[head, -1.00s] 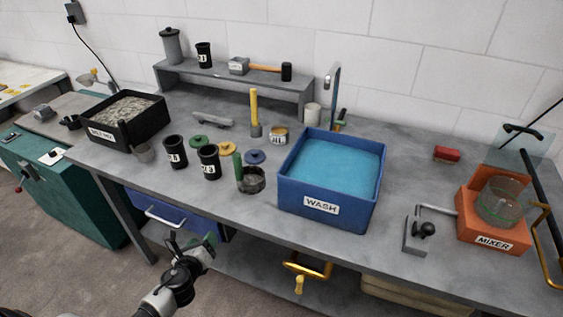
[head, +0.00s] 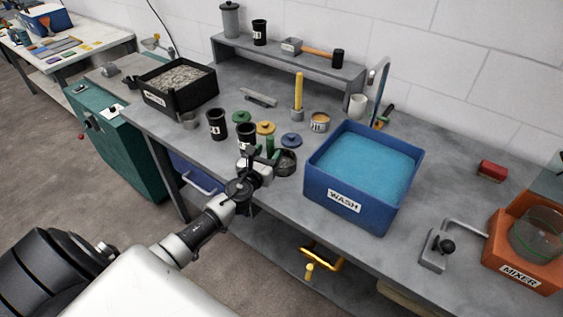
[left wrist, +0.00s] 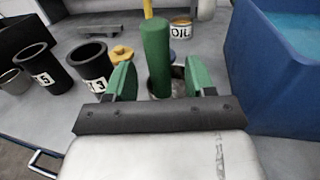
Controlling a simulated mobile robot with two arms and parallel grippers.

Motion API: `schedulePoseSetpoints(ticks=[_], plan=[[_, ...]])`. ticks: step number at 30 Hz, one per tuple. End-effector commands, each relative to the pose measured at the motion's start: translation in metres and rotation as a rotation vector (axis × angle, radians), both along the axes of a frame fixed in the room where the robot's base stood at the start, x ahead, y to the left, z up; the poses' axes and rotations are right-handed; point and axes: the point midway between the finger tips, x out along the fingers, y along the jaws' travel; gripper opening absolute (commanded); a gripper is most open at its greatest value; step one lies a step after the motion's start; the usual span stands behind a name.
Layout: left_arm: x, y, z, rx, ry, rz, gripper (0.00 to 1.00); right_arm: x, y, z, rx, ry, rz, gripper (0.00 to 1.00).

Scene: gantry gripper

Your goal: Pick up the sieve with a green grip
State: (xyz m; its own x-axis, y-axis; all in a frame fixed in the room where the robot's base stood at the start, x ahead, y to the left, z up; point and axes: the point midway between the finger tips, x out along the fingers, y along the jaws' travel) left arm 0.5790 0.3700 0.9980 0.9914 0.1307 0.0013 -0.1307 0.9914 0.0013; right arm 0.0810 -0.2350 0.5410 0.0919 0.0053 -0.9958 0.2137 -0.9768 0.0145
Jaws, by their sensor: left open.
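The sieve (head: 287,164) stands on the grey workbench, a small dark round cup with an upright green grip (head: 270,144) on its left side. My left gripper (head: 263,157) is at the bench's front edge, just in front of the sieve. In the left wrist view the green grip (left wrist: 156,58) rises between the two green fingers of my left gripper (left wrist: 160,82). The fingers are open, with a gap on both sides of the grip. The sieve's cup is mostly hidden behind the grip there. My right gripper is not in view.
Black cups (head: 217,124) stand close left of the gripper, with coloured lids (head: 265,128) behind. The blue wash tub (head: 340,210) is close on the right. An oil tin (head: 320,121) and a yellow-handled tool (head: 298,98) stand farther back.

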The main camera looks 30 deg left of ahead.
Motion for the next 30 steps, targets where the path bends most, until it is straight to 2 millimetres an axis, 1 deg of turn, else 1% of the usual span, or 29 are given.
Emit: schedulePoseSetpoints(ticks=[1, 5, 13, 14, 18, 23, 30], plan=[[0.009, 0.001, 0.0, -0.001, -0.001, 0.002, 0.54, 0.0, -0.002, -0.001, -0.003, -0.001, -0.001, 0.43], [0.022, 0.003, 0.0, -0.002, -0.001, 0.001, 0.54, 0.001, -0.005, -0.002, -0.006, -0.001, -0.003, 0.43], [0.024, 0.003, -0.001, -0.001, 0.001, 0.0, 0.54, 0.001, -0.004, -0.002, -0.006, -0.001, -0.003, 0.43], [0.024, 0.003, -0.001, -0.001, 0.001, 0.0, 0.51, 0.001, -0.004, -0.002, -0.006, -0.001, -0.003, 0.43], [0.024, 0.003, -0.001, -0.001, 0.001, 0.001, 0.3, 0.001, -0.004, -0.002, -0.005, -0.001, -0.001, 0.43], [0.024, 0.003, -0.001, -0.001, 0.001, 0.001, 0.05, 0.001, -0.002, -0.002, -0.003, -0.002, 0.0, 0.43], [0.024, 0.004, 0.002, -0.001, -0.001, 0.001, 0.05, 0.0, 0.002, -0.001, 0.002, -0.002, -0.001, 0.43]])
